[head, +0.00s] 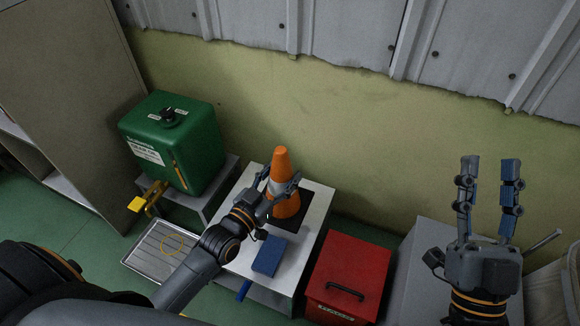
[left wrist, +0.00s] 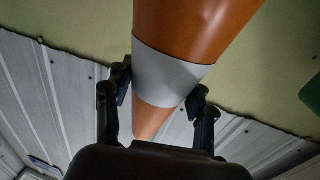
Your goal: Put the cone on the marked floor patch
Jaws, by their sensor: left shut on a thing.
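The orange cone (head: 281,163) with a pale grey band and a black base stands upright on a white-topped table (head: 315,200). My left gripper (head: 281,180) is shut on the cone around its upper part. In the left wrist view the cone (left wrist: 190,25) rises between the two fingers, which lie on either side of the grey band. My right gripper (head: 489,165) is open and empty, fingers pointing up, at the right. A yellow ring (head: 172,243) shows at a grey ribbed tray on the floor; I cannot tell whether this is the marked patch.
A green tank (head: 175,140) with a yellow lever stands on a grey stand at the left. A red box (head: 348,275) stands right of the table. Green floor (head: 85,250) shows at the left.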

